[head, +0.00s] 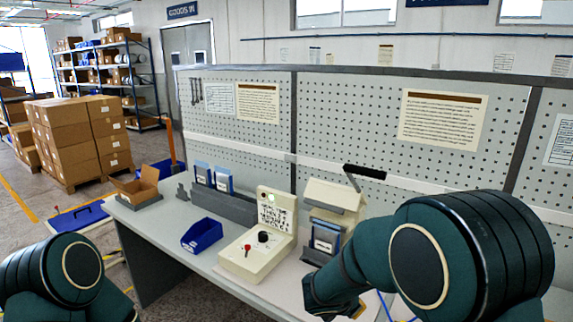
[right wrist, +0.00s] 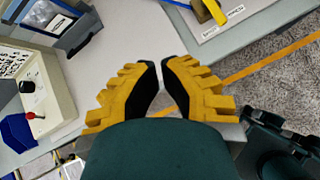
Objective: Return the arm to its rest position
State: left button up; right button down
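My right gripper (right wrist: 160,66) shows in the right wrist view with its yellow, dark-padded fingers drawn close together, only a narrow gap between them and nothing held. It hangs over the area by the bench's front edge, with floor beyond. In the head view my right arm (head: 440,250) is bent, its forearm reaching down and left in front of the bench; the gripper is mostly hidden there. My left arm (head: 55,275) shows only at the lower left, and its gripper is out of view.
The bench (head: 185,232) holds a cream control box (head: 245,262) with a red knob, a blue bin (head: 202,235), a cream machine with a black-handled lever (head: 364,172), a grey rack (head: 228,207) with blue-and-white cards, and an open carton (head: 137,188). A perforated panel (head: 345,125) stands behind.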

jog(key=s+a+f+m+g+y+b, duration=0.2)
jog(key=s+f+m+y, duration=0.3)
jog(key=s+f+m, duration=0.5)
jog(key=s+a+f+m+g+y+b, duration=0.2)
jog(key=s+a+f+m+y+b, duration=0.1)
jog(key=s+f+m, duration=0.8)
jog(key=shift+a+f+m+y+b, duration=0.5)
jog(key=shift+f+m+y, duration=0.4)
jog(key=shift+f+m, duration=2)
jog(key=shift+s+a+f+n, duration=0.1)
jog(key=shift+f+n, duration=0.25)
jog(key=shift+n, duration=0.15)
